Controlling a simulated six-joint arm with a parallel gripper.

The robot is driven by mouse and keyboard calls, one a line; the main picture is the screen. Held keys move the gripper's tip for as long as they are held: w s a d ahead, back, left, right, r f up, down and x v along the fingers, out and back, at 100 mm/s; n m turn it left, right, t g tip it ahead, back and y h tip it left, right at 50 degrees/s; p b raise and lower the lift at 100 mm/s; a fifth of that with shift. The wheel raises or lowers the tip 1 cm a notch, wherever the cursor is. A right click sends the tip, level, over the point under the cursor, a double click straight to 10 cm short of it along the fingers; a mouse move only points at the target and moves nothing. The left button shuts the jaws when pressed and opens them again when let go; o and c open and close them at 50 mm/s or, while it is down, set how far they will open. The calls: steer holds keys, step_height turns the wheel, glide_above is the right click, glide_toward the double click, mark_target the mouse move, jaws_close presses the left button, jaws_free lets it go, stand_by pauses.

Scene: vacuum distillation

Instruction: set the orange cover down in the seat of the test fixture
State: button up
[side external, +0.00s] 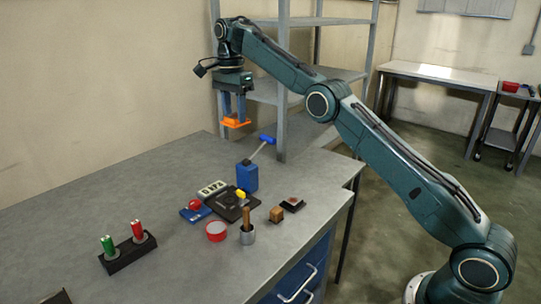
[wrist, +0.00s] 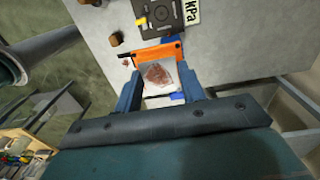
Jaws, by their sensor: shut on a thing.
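My gripper (side external: 235,110) is shut on the orange cover (side external: 235,123) and holds it high above the back of the grey table. In the wrist view the cover (wrist: 160,52) lies between the fingertips (wrist: 158,85), and a pale patch with reddish-brown marks shows between the fingers. A dark flat plate (side external: 228,210) with a yellow piece (side external: 241,194) on it stands on the table, below and apart from the cover; it looks like the test fixture. It shows at the top of the wrist view (wrist: 175,27). I cannot make out its seat clearly.
A blue block (side external: 247,177) with a blue-topped rod stands behind the plate. A shelf post (side external: 283,90) rises near the gripper.

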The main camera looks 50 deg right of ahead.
steer(key=shift+a, duration=2)
glide_above(230, 201)
step_height(230, 201, down, 17)
steer(key=shift+w, duration=0.2)
steer(key=shift+d+f, duration=0.1)
steer(key=shift+f, duration=0.05)
steer(key=shift+f, duration=2.65)
steer(key=shift+f, duration=0.65)
steer(key=o, duration=1.3)
steer(key=shift+f, duration=0.1)
